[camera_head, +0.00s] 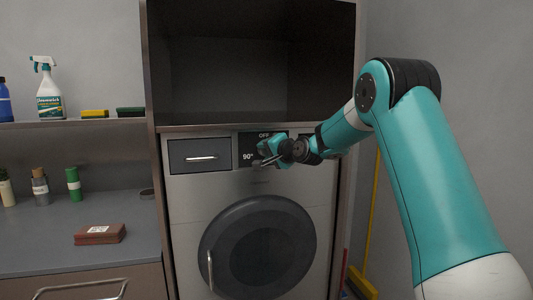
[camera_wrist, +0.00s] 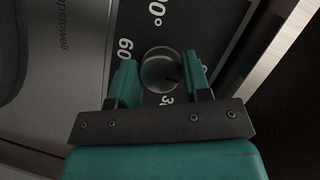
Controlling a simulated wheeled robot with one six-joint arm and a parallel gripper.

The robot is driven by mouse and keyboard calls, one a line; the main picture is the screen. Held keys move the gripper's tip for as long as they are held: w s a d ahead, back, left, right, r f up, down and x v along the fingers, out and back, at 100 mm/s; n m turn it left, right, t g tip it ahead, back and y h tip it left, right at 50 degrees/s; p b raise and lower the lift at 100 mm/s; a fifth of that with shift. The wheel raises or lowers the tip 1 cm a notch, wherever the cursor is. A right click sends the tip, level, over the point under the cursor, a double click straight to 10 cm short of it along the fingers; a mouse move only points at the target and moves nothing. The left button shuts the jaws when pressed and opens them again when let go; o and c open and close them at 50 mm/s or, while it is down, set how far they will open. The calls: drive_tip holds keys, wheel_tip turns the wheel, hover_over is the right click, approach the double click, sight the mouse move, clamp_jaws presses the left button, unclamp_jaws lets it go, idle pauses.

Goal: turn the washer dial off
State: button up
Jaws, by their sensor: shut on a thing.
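The washer dial (camera_wrist: 160,69) is a round dark grey knob on a black panel in the wrist view. Its face bears a small dark mark at the lower right, towards the gap between the "30" label and the right finger. The labels "60" and "90°", partly cut off, show to its left and above. My gripper (camera_wrist: 161,75) has its teal fingers on both sides of the dial, shut on it. In the head view my gripper (camera_head: 269,152) is at the black dial panel (camera_head: 247,145) of the washer (camera_head: 187,205) and hides the dial; "OFF" shows above and "90°" to the left.
A detergent drawer (camera_head: 200,156) is left of the panel, and the round washer door (camera_head: 258,247) is below. An empty dark cubby (camera_head: 235,75) is above. A counter (camera_head: 60,250) with a brown box (camera_head: 100,234) lies left. A yellow broom (camera_head: 367,235) leans right.

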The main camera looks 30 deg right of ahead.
idle(0.3)
drive_tip(key=o, duration=0.9)
drive_tip(key=shift+o, duration=0.2)
drive_tip(key=s+d+r+b, duration=0.1)
drive_tip(key=s+r+b, duration=0.2)
drive_tip(key=s, duration=1.4)
drive_tip(key=shift+d+b, duration=0.15)
drive_tip(key=shift+b, duration=0.55)
